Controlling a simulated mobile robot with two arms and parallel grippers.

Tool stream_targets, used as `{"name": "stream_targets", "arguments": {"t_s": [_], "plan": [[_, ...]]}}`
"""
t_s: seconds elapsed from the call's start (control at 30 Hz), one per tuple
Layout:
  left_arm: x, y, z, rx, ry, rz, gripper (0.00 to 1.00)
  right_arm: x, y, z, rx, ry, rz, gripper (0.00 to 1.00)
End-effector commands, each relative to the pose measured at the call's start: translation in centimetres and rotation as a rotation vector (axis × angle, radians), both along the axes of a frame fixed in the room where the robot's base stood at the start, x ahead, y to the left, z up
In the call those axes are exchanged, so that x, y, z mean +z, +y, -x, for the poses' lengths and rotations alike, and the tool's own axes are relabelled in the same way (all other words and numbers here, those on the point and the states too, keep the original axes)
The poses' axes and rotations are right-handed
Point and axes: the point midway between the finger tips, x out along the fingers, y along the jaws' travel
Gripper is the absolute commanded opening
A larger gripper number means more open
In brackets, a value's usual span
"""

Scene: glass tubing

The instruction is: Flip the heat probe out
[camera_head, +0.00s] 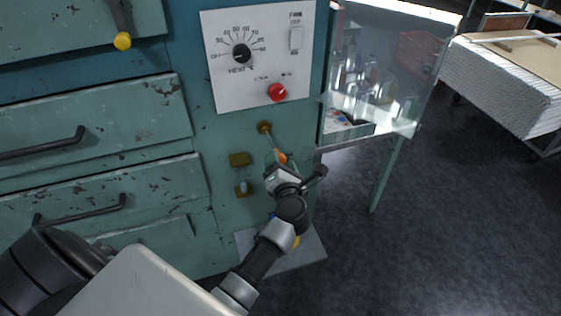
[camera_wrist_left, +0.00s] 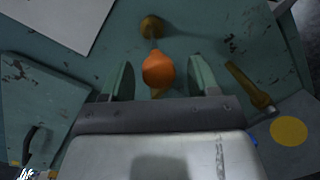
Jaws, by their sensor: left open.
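The heat probe looks to be the thin rod with an orange knob (camera_head: 281,157) that slants down from a brass pivot (camera_head: 264,127) on the teal cabinet front. In the left wrist view the orange knob (camera_wrist_left: 158,69) sits between the two fingers, with the brass pivot (camera_wrist_left: 151,27) above it. My left gripper (camera_head: 282,164) is open around the knob, with a visible gap on each side in the wrist view. How deep the knob sits between the fingers is hard to tell. My right gripper is in neither view.
A white control panel (camera_head: 223,88) with a black dial and a red knob (camera_head: 277,92) is above the probe. A glass-sided case (camera_head: 385,75) stands to the right, over open dark floor (camera_head: 450,230).

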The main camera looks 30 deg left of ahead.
Motion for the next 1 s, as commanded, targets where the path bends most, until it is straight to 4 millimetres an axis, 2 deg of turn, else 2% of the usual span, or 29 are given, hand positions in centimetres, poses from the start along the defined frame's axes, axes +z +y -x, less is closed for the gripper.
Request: {"name": "stream_targets", "arguments": {"t_s": [0.3,0.5,0.67,1.0], "plan": [[-0.4,-4.2,4.8,-0.001,0.002,0.004,0.60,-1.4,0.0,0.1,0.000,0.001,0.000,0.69],[-0.2,-6.1,6.9,-0.001,0.001,0.003,0.60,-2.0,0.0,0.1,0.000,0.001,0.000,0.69],[0.0,-6.7,7.6,0.000,0.001,0.001,0.60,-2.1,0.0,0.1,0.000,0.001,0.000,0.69],[0.0,-6.7,7.6,-0.001,0.001,0.000,0.60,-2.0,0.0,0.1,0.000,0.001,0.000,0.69]]}}
